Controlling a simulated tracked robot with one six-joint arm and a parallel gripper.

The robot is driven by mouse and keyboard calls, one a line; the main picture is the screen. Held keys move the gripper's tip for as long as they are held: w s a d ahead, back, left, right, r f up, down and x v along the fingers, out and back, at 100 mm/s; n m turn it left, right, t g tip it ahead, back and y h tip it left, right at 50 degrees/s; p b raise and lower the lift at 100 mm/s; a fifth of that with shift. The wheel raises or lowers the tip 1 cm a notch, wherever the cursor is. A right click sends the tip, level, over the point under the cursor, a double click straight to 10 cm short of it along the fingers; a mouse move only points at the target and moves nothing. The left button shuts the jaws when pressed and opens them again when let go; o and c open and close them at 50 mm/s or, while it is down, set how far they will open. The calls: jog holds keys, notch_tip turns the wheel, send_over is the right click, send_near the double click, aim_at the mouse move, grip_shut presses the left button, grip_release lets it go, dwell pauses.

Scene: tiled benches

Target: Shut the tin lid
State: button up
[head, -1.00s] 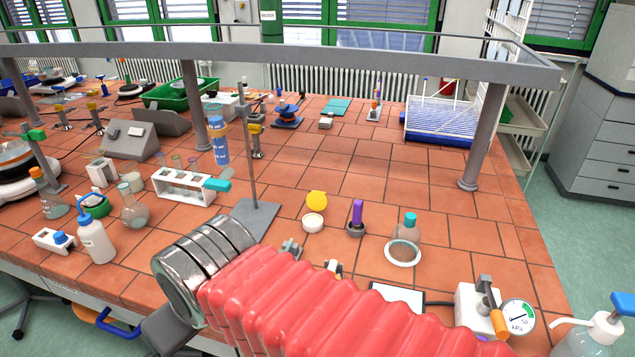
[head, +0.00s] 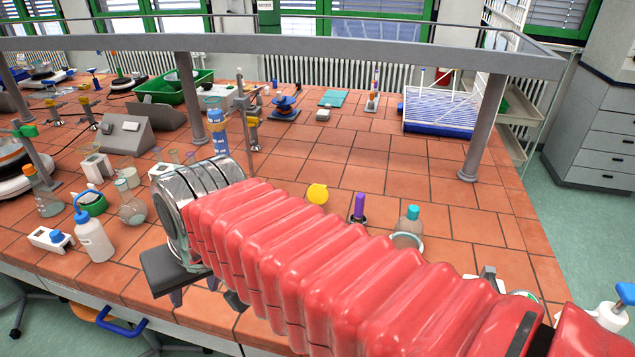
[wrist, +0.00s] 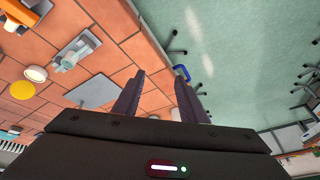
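The tin's round yellow lid (head: 317,193) stands raised behind my arm in the head view, where the tin itself is hidden. In the wrist view the white round tin (wrist: 35,74) is at the left, with the yellow lid (wrist: 22,90) beside it, swung off its top. My gripper (wrist: 158,78) is open and empty, its two dark fingers apart over the bench's front edge. In the head view my gripper (head: 205,294) is at the lower left, partly hidden by my arm, well left of the lid and nearer the front edge.
A purple-topped item (head: 359,208) and a flask with a teal stopper (head: 412,215) stand right of the lid. A wash bottle (head: 93,237) stands at the left. A grey clamp-like item (wrist: 68,58) and a pale plate (wrist: 98,88) lie between tin and gripper. An overhead rail crosses the bench.

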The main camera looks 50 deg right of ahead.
jog(key=w+d+r+m+g+y, duration=0.15)
jog(key=w+d+r+m, duration=0.25)
jog(key=w+d+m, duration=0.7)
jog(key=m+t+y, duration=0.2)
jog(key=m+y, duration=0.1)
jog(key=m, duration=0.9)
send_over(314, 184)
jog(key=s+a, duration=0.2)
jog(key=a, duration=0.5)
notch_tip(314, 184, down, 2)
jog(key=s+d+f+m+t, duration=0.1)
jog(key=s+d+f+m, duration=0.1)
jog(key=d, duration=0.4)
jog(key=s+d+f+m+t, duration=0.1)
jog(key=s+d+m, duration=0.3)
jog(key=d, duration=0.3)
jog(key=shift+s+d+f+y, duration=0.15)
jog(key=shift+s+f+y, duration=0.25)
jog(key=shift+s, duration=0.25)
jog(key=x, duration=1.3)
jog(key=shift+w+f, duration=0.1)
jog(key=shift+w, duration=0.2)
